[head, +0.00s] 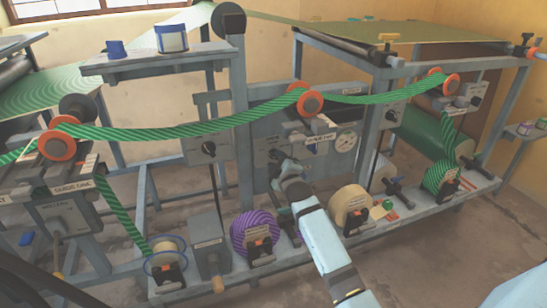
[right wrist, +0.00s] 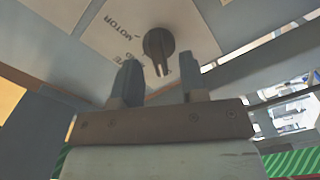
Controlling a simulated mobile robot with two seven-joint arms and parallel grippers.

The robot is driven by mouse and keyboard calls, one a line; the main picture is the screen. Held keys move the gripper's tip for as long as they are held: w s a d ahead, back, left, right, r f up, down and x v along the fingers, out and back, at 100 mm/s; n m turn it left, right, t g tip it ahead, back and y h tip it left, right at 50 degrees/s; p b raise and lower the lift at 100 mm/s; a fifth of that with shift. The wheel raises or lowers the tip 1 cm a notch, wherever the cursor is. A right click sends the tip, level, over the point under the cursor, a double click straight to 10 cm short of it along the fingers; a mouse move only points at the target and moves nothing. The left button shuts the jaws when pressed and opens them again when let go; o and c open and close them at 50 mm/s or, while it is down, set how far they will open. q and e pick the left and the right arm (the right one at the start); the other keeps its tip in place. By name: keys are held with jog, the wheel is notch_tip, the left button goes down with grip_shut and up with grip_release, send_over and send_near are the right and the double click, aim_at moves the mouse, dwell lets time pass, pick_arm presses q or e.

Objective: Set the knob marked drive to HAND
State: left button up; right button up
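A dark round knob (right wrist: 158,44) with a bar-shaped grip shows in the right wrist view on a pale plate (right wrist: 105,25). The plate reads "MOTOR" upside down, and a second word is partly hidden behind a finger. The knob's bar points down in this view. My right gripper (right wrist: 161,78) is open, its two fingers apart and just short of the knob, which lies between and beyond them. In the head view my right gripper (head: 282,162) is at the grey middle panel and hides this knob. My left gripper is not in view.
Other dark knobs sit on the left box (head: 209,150) and right box (head: 391,115). A green striped band (head: 190,130) runs over orange-rimmed rollers above my right arm. A purple roll (head: 255,232) and a cream roll (head: 349,205) stand on the lower rail.

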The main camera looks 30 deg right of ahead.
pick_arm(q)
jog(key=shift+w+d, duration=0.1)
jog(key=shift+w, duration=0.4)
pick_arm(e)
jog(key=shift+w+d, duration=0.1)
jog(key=shift+w, duration=0.4)
grip_shut()
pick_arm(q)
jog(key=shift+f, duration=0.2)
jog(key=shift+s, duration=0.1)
pick_arm(e)
jog(key=shift+r, duration=0.1)
